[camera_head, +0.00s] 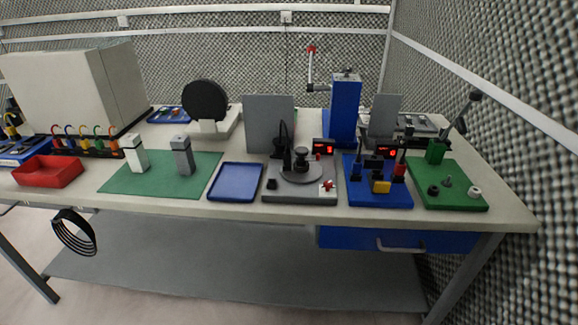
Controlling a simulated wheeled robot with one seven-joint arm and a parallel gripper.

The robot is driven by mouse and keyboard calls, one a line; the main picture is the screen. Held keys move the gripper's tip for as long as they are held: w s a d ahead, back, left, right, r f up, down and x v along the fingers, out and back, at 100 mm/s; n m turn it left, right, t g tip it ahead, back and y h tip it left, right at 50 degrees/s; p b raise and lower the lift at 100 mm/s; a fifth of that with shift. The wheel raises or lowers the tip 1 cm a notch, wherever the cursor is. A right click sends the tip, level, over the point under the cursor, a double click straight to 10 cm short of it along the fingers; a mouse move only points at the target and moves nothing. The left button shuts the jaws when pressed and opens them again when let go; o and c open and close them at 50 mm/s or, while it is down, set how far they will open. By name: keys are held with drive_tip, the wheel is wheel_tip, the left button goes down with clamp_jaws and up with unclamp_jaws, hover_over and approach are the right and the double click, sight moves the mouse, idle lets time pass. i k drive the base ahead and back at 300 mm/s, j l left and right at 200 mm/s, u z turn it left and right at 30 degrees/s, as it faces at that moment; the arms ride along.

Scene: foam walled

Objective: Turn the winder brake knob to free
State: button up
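What looks like the winder is a grey unit (285,192) near the front middle of the workbench. It carries a round grey turntable (300,175) with a dark post on it, and a black curved arm rises behind. A small red knob (327,186) sits on a white patch at its front right corner; this appears to be the brake knob. Its pointer direction and any marks are too small to read. A black button or knob (271,184) is at the front left corner. My gripper does not show in this view.
A blue tray (236,182) lies left of the unit. A blue fixture base (377,195) and a green base (450,195) stand close on its right. A grey upright panel (269,124) and a blue press (345,108) stand behind. Room in front is a narrow bench edge.

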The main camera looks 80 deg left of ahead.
sight(328, 185)
drive_tip(key=u, duration=2.4)
drive_tip(key=i+l+u, duration=0.1)
drive_tip(key=i+l, duration=0.55)
drive_tip(key=i, duration=0.05)
